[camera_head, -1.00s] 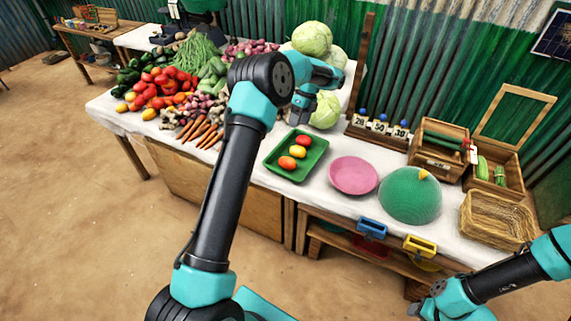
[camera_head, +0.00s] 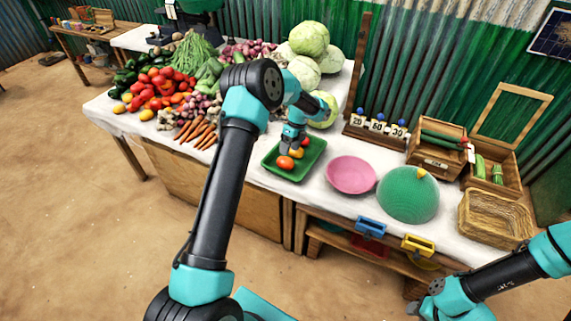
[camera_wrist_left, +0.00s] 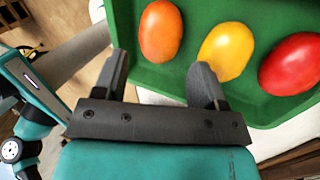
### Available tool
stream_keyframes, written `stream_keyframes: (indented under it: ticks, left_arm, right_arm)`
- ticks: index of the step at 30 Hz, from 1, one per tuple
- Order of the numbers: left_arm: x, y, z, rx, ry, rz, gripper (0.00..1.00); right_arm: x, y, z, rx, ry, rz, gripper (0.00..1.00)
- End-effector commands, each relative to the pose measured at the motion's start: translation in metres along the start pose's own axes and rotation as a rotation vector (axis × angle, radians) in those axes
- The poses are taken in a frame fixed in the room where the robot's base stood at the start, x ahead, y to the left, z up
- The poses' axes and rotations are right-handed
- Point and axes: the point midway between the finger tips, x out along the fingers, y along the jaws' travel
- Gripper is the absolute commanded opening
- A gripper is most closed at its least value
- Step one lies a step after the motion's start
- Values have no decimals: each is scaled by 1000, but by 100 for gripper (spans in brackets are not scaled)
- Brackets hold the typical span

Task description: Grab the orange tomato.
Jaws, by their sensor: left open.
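The orange tomato (camera_head: 286,162) lies at the near end of the green tray (camera_head: 272,170); it also shows in the left wrist view (camera_wrist_left: 160,31). A yellow tomato (camera_head: 298,153) lies beside it, also at the middle of the left wrist view (camera_wrist_left: 228,50). My left gripper (camera_head: 289,149) is open and empty above the tray.
A pink plate (camera_head: 351,175) and a green dome (camera_head: 408,195) stand right of the tray. Piled vegetables, with carrots (camera_head: 198,133) nearest, lie left. Cabbages (camera_head: 323,108) stand behind. A wicker basket (camera_head: 494,220) is at far right.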

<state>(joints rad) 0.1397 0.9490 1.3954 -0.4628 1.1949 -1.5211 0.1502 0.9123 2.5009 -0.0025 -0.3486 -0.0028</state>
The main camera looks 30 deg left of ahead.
Motion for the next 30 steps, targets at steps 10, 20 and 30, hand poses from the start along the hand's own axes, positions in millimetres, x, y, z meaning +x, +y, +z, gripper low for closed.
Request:
stream_keyframes:
  ticks: [10, 20, 30]
  left_arm:
    - [8, 0, 0, 0, 0, -1, 65]
    - [30, 0, 4, -1, 2, 2, 65]
    - [60, -1, 6, 0, 0, 0, 65]
  right_arm:
    - [0, 0, 0, 0, 0, 0, 43]
    - [0, 0, 0, 0, 0, 0, 43]
    - [0, 0, 0, 0, 0, 0, 43]
